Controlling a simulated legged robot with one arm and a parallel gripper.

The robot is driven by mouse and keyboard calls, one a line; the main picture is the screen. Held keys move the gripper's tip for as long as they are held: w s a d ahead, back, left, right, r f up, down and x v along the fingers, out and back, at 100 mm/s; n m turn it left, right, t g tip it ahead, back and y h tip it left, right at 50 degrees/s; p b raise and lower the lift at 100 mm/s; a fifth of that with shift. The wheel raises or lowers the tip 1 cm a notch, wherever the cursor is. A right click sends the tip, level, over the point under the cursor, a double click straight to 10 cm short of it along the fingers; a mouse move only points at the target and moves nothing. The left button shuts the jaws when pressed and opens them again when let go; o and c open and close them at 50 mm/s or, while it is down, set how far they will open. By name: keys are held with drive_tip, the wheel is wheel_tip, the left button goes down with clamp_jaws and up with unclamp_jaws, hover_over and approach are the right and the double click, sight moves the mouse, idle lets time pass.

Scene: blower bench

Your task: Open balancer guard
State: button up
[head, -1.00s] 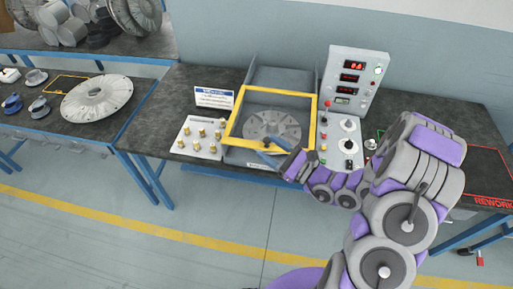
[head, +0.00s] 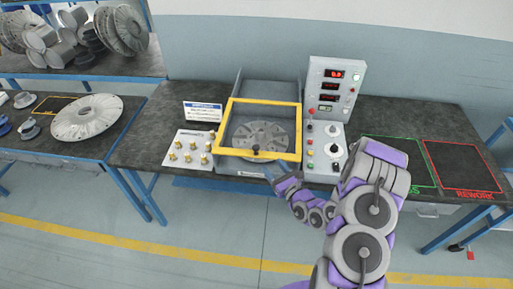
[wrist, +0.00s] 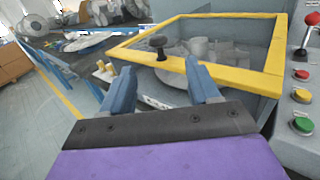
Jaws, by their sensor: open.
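The balancer guard (head: 262,101) is a clear panel in a yellow frame, lying closed over the balancer (head: 240,165). A grey impeller disc (head: 270,138) shows through it. A black knob (head: 256,149) stands on the frame's front bar; in the wrist view the knob (wrist: 157,43) is ahead of my fingers, centred between them. My gripper (head: 270,173) is open and empty, just in front of the guard's front edge. In the wrist view my gripper (wrist: 160,72) has both blue fingers apart, and I see no contact with the knob.
A control panel (head: 334,88) with switches stands right of the guard; its buttons and red-knobbed lever (wrist: 312,28) are close on the right. A plate with brass pieces (head: 188,150) lies to the left, a small sign (head: 203,111) behind it. Outlined bench areas (head: 462,165) are at right.

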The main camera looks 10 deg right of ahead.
sight(258, 150)
drive_tip(key=x, duration=1.2)
drive_tip(key=shift+w+a+b, duration=0.25)
drive_tip(key=shift+w+b, duration=0.05)
drive_tip(key=shift+c, duration=0.2)
clamp_jaws()
